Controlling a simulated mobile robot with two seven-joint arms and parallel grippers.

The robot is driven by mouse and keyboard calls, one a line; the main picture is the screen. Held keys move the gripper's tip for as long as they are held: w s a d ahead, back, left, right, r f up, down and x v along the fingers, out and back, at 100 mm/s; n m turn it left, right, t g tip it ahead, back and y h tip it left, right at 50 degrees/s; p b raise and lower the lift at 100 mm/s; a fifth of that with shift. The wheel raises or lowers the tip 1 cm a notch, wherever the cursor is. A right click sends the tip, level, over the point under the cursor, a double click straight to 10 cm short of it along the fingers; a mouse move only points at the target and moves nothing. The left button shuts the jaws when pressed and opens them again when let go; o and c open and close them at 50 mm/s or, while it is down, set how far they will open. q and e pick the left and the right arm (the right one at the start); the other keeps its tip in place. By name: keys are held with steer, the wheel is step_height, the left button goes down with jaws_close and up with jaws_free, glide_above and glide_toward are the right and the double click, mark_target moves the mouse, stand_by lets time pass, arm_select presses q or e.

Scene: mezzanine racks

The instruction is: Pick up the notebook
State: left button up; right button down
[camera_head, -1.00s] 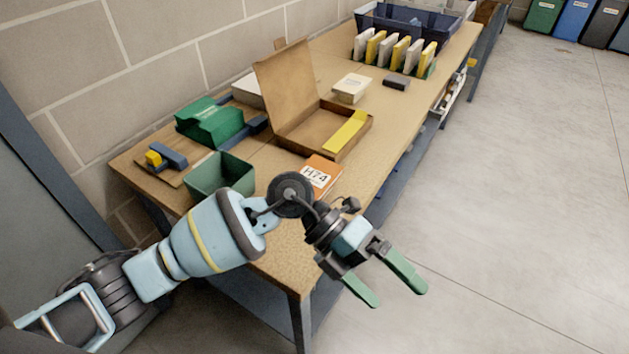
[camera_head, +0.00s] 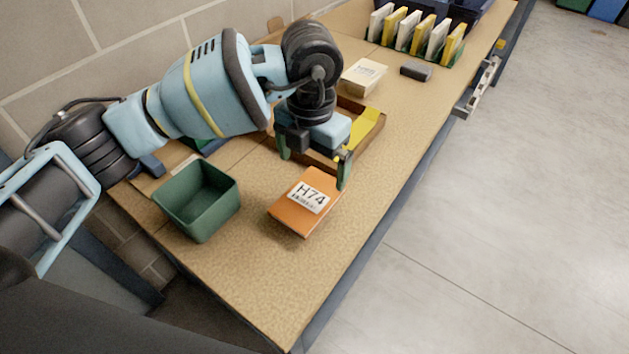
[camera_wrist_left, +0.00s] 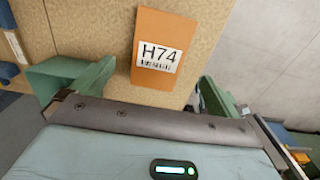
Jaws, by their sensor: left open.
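The orange notebook (camera_head: 306,202) lies flat on the table, with a white label reading H74 and a barcode. It also shows in the left wrist view (camera_wrist_left: 160,75), between the two finger sides. My left gripper (camera_head: 314,172) is open and empty above the table, with its green fingers at the far side of the notebook in the head view. The fingers are apart from each other, and I cannot tell how high they are above the notebook. My right gripper is not in view.
A green open bin (camera_head: 199,200) stands left of the notebook. A cardboard box (camera_head: 372,135) lies behind my left gripper, partly hidden. A white box (camera_head: 363,76), a dark block (camera_head: 416,72) and a rack of files (camera_head: 412,38) stand farther back. The table's front corner is clear.

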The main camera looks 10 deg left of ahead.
mark_target(309, 197)
arm_select(q)
steer(key=shift+s, duration=0.1)
steer(key=shift+s+f, duration=0.2)
steer(key=shift+f, duration=1.1)
steer(key=shift+s+a+f, duration=0.1)
steer(key=shift+f, duration=0.35)
step_height(309, 197, down, 4)
steer(key=shift+s+a+f, duration=0.1)
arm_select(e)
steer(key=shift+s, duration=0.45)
arm_select(q)
steer(key=shift+c, duration=0.4)
